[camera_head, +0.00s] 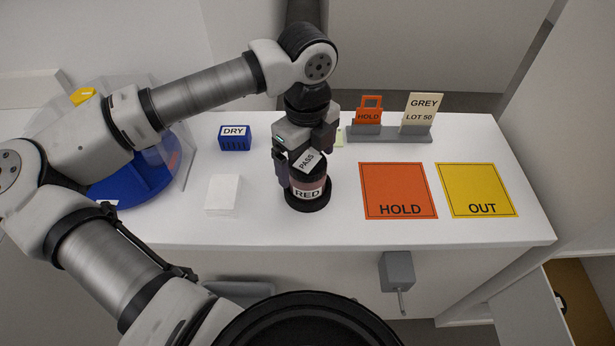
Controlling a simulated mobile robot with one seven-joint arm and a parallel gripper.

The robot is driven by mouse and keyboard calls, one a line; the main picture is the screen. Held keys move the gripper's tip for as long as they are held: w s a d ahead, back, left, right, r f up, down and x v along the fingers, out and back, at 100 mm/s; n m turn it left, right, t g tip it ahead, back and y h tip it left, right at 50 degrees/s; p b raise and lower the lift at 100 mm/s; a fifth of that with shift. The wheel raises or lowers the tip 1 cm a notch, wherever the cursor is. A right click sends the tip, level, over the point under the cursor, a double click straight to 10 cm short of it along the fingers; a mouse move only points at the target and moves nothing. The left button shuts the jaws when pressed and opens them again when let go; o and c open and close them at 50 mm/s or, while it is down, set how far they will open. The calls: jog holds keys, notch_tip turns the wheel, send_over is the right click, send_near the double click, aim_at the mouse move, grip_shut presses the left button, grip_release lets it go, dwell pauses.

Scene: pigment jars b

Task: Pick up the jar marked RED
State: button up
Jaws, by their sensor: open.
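The jar marked RED (307,191) stands upright on a black round base on the white table, near the middle. It has a dark lid with a tilted white tag reading PASS (307,161). My gripper (297,170) comes down from above at the jar. Its jaws are open, with one finger at the jar's left side. The other finger is partly hidden behind the jar and tag, so I cannot tell whether either finger touches the jar.
An orange HOLD mat (398,182) and a yellow OUT mat (477,184) lie to the right. A grey stand (390,135) carries HOLD and GREY LOT 50 signs behind. A blue DRY box (235,142) and white block (222,195) are left. The front right table area is clear.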

jog(key=shift+w+f+p, duration=0.1)
jog(key=shift+f+p, duration=0.35)
jog(key=shift+f, duration=1.4)
jog(key=c, duration=1.1)
